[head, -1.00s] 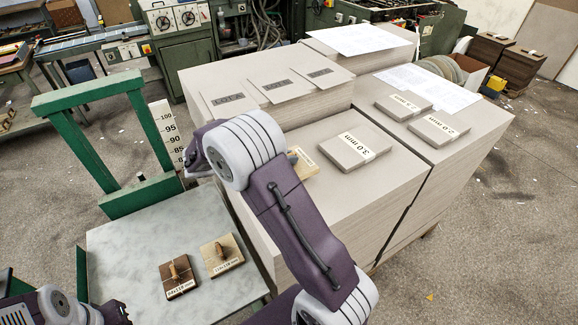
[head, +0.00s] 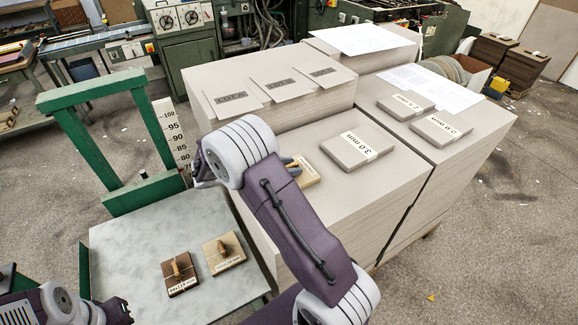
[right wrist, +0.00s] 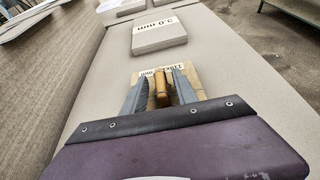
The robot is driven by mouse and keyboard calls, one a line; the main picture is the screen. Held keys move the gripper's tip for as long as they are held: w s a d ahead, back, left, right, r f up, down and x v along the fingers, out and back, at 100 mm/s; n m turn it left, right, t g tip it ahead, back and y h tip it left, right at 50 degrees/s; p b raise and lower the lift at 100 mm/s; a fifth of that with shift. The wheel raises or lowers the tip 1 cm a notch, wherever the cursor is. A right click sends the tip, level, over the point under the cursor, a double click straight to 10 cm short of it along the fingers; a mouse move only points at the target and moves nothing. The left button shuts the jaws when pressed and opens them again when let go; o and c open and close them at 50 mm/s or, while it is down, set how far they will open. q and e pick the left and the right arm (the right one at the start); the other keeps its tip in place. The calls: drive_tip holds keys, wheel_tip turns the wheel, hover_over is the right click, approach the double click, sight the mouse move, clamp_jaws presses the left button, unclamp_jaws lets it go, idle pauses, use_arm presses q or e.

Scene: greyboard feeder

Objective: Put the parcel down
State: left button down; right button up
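A tan board block (head: 307,178) with a wooden handle and a white size label rests on the front greyboard stack, partly hidden by my right arm. It shows in the right wrist view (right wrist: 188,82), handle upward. My right gripper (right wrist: 161,74) has its two fingers on either side of the handle, with narrow gaps, so it looks open around it. In the head view the right gripper (head: 292,163) is mostly behind the wrist. A grey parcel labelled 3.0 mm (head: 348,157) lies just beyond the block.
Two similar handled blocks, dark (head: 178,272) and light (head: 223,253), lie on the marbled table (head: 130,250). Two banded grey parcels (head: 404,105) (head: 440,130) lie on the right stack. A green frame (head: 120,140) stands at the left. The front stack's right side is clear.

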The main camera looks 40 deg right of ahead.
drive_tip(key=shift+a+r, duration=0.1)
drive_tip(key=shift+r, duration=0.2)
drive_tip(key=v, duration=1.1)
drive_tip(key=shift+w+a+r, duration=0.1)
drive_tip(key=shift+a+r, duration=0.05)
drive_tip(key=shift+a, duration=0.2)
